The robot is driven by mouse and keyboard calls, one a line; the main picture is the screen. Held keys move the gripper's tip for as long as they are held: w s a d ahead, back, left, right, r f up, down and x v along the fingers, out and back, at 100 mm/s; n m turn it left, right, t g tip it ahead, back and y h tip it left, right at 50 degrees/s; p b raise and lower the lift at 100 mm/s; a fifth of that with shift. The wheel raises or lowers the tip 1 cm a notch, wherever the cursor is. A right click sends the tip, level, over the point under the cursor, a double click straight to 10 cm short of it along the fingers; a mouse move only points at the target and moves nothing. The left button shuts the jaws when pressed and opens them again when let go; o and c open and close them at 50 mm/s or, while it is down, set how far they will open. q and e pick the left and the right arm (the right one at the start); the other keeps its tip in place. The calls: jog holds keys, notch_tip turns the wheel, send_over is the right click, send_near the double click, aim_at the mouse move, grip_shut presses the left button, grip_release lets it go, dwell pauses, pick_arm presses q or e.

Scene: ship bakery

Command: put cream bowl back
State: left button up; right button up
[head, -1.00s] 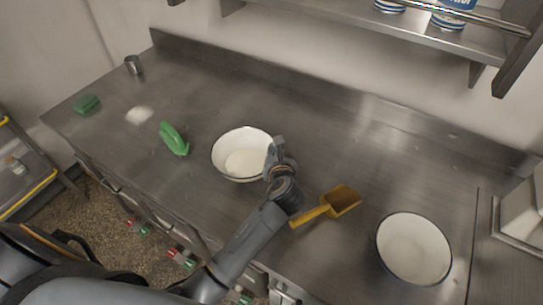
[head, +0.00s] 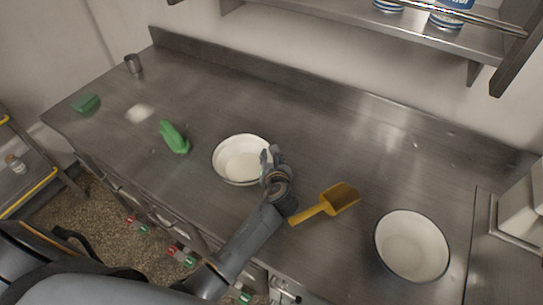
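A white bowl with a dark rim (head: 232,163) is at the middle of the steel counter, with a paler patch in its bottom. My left gripper (head: 270,160) is at its right rim, with one finger showing over the inside; it appears shut on the rim. The wrist hides that side of the bowl, and I cannot tell whether the bowl touches the counter. A second white bowl with a dark rim (head: 412,245) stands empty at the right of the counter. My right gripper is not in view.
A yellow scoop (head: 338,199) lies between the bowls. A green brush-like object (head: 174,138), a white powder patch (head: 139,113), a green sponge (head: 87,103) and a metal cup (head: 133,65) are on the left. A shelf (head: 400,30) overhangs the back. The counter behind the bowls is clear.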

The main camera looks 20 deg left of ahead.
pick_arm(q)
jog(key=b+v, duration=0.1)
jog(key=v, duration=1.1)
